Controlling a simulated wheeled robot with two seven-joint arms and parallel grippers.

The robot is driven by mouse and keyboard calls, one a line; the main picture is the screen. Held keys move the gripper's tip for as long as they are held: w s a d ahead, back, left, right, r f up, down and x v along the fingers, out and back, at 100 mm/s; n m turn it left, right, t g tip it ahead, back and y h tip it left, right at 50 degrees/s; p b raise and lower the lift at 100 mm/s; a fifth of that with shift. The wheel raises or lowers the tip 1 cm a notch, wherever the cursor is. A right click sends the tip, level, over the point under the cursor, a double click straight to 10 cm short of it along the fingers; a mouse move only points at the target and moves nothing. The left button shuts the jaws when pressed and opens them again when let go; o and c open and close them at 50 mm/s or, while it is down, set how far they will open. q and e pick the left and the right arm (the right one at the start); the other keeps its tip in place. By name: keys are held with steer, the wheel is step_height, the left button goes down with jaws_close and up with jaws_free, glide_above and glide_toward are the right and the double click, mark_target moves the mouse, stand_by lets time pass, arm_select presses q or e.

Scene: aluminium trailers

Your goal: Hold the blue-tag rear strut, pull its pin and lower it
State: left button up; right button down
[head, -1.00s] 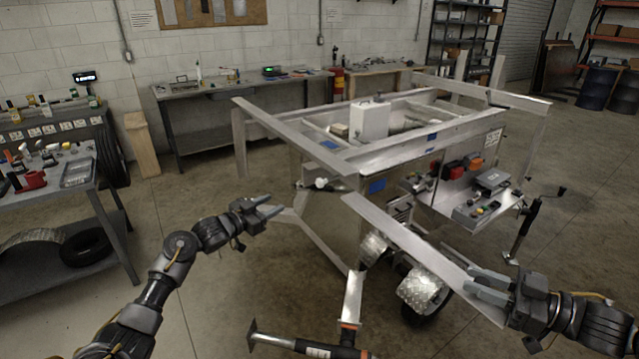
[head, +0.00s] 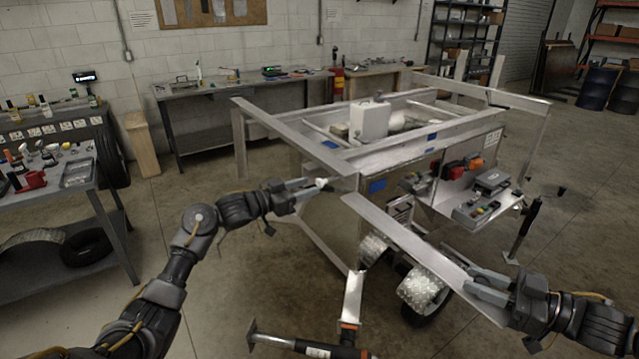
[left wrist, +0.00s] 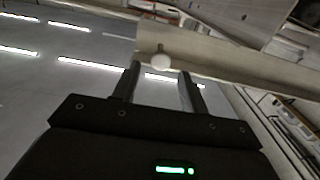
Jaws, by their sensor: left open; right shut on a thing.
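A long flat aluminium strut (head: 410,238) slopes down to the right from the trailer's near corner. A blue tag (head: 377,185) shows on the frame just above its upper end. My right gripper (head: 475,286) is shut on the strut near its lower end. A pale round pin knob (head: 322,183) sits at the tips of my left gripper (head: 314,189). In the left wrist view the knob (left wrist: 160,61) stands out from a beam, just beyond and between the open fingers (left wrist: 158,75). I cannot tell whether the fingers touch it. The pin's shaft is hidden.
The aluminium trailer (head: 400,150) fills the middle, with other blue tags on its rails. A wheel (head: 425,290) is under the strut. A jack-like leg (head: 525,230) stands at right. A grey bench (head: 85,200) is at left. The floor between bench and trailer is clear.

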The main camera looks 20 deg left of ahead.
mark_target(318, 183)
arm_select(q)
steer(key=shift+x, duration=2.6)
